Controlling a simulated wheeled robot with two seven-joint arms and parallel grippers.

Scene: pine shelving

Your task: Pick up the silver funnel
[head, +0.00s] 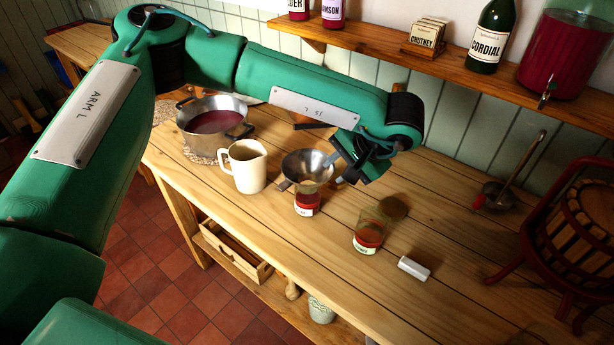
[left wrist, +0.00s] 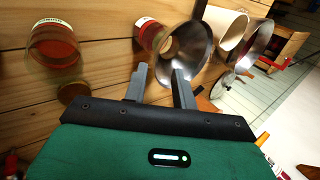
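In the left wrist view the funnel (left wrist: 190,48) is just ahead of my gripper, nearer the right finger. My left gripper (head: 342,168) is beside the funnel's right side in the head view. Its two fingers stand apart in the left wrist view (left wrist: 159,76), with the funnel's rim close to the fingertips. I cannot tell whether they touch. My right gripper is not in view.
A cream jug (head: 246,167) and a steel pot (head: 212,124) of red liquid stand left of the funnel. Another jar (head: 369,236), a lid (head: 393,207) and a white block (head: 413,268) lie to the right. A bottle shelf (head: 440,65) runs behind; a fruit press (head: 575,225) stands at right.

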